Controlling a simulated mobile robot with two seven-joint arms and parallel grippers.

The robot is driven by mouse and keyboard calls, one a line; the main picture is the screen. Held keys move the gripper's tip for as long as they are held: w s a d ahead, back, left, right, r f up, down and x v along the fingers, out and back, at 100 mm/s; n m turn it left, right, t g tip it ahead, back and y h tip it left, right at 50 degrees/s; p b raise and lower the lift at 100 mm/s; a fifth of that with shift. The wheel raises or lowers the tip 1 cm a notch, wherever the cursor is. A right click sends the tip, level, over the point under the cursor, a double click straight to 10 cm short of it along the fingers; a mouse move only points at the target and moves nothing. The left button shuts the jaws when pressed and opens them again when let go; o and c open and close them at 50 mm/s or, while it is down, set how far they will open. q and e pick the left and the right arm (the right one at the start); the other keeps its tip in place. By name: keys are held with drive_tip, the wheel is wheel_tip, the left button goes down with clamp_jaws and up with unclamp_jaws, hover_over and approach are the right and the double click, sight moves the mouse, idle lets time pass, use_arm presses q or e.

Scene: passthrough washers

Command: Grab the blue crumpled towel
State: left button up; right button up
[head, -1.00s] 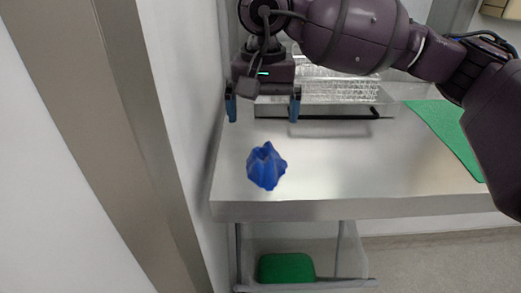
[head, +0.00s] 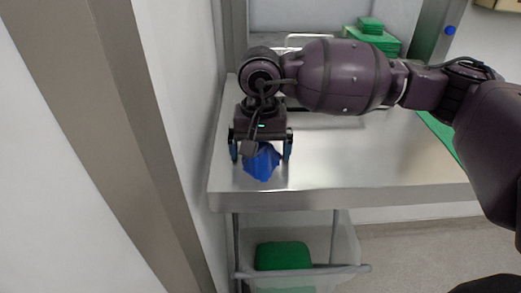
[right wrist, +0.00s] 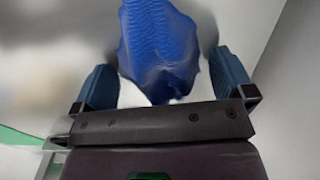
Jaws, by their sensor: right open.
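The blue crumpled towel (head: 262,164) stands on the steel table near its left front corner. My right gripper (head: 261,154) is over it and open, with one finger on each side of the towel. In the right wrist view the towel (right wrist: 158,48) lies between the two blue fingertips of the gripper (right wrist: 163,84), with a gap visible on both sides. The gripper body hides the towel's upper back part in the head view. My left gripper is not in view.
The steel table (head: 350,165) is clear to the right of the towel. A wall (head: 185,100) runs close along the left. A green mat (head: 438,135) lies at the right. Green stacked items (head: 372,38) stand at the back. A green item (head: 284,256) sits below the table.

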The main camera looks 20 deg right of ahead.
drive_tip(key=c, duration=0.8)
drive_tip(key=shift+r, duration=0.1)
